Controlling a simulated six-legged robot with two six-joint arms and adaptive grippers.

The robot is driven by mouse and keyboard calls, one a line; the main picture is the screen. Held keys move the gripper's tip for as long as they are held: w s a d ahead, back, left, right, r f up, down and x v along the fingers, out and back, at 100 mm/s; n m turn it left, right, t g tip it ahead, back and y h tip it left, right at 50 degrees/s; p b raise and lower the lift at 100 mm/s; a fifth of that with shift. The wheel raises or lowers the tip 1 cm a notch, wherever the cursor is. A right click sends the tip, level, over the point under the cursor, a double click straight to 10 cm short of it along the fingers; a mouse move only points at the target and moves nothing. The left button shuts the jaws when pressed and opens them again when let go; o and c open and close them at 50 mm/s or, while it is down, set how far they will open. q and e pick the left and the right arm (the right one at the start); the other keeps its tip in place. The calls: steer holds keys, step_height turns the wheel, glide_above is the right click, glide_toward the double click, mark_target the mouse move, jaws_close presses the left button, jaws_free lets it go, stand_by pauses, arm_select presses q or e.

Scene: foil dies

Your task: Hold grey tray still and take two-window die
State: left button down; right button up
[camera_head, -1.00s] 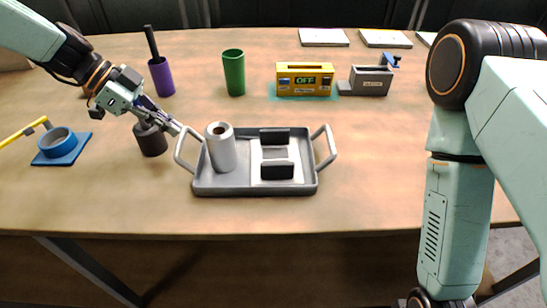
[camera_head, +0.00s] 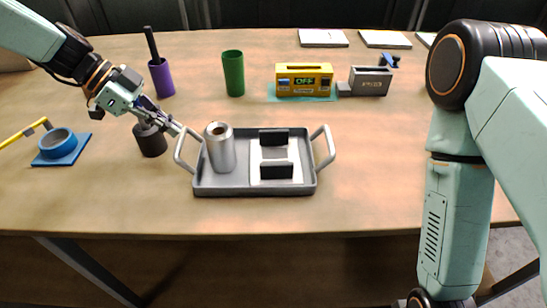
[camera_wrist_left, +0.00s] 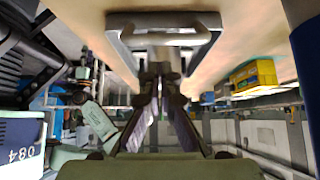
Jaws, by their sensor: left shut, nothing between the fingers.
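In the tray stand a grey metal cylinder (camera_head: 221,155) and a pale piece with two black blocks (camera_head: 276,153). I cannot tell which thing is the two-window die. My left gripper (camera_head: 176,128) is at the tray's left handle, its fingers closed with nothing held. Its closed fingertips (camera_wrist_left: 162,66) also show in the left wrist view. My right gripper is out of view.
A dark cylinder (camera_head: 151,143) stands just under my left gripper. A blue holder (camera_head: 58,144) lies at the left. Purple (camera_head: 161,79) and green (camera_head: 233,74) cups, a yellow box (camera_head: 303,79) and a grey block (camera_head: 370,80) stand behind. The table right of the tray is clear.

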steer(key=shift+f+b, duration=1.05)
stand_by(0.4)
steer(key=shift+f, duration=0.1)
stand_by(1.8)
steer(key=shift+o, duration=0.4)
